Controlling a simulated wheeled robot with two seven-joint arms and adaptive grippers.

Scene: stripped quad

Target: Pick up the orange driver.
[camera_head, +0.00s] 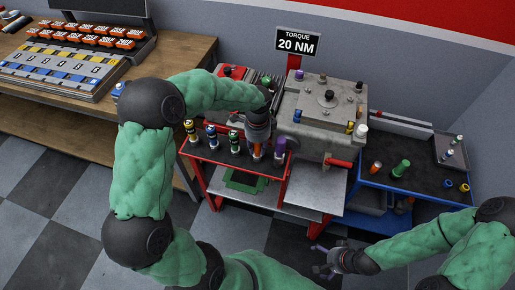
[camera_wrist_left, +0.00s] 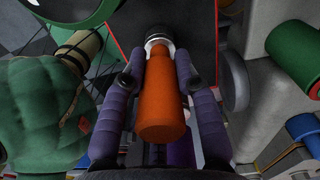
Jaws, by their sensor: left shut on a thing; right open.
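The orange driver (camera_wrist_left: 165,100) lies between the two purple-padded fingers of my left gripper (camera_wrist_left: 163,80), which is shut on it, in the left wrist view. Its silver collar points away from the wrist. In the head view, a bit of the orange driver (camera_head: 257,152) shows under my left gripper (camera_head: 260,143), in the driver row over the red cart. Whether its lower end still sits in the cart cannot be told. My right gripper (camera_head: 335,260) is open and empty, low over the floor.
Green (camera_head: 234,142), blue (camera_head: 212,136) and yellow (camera_head: 190,130) drivers stand left of the orange one on the red cart (camera_head: 222,158); a purple one (camera_head: 280,148) stands close right. A grey machine block (camera_head: 318,115) is behind right. A blue cart (camera_head: 385,184) stands farther right.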

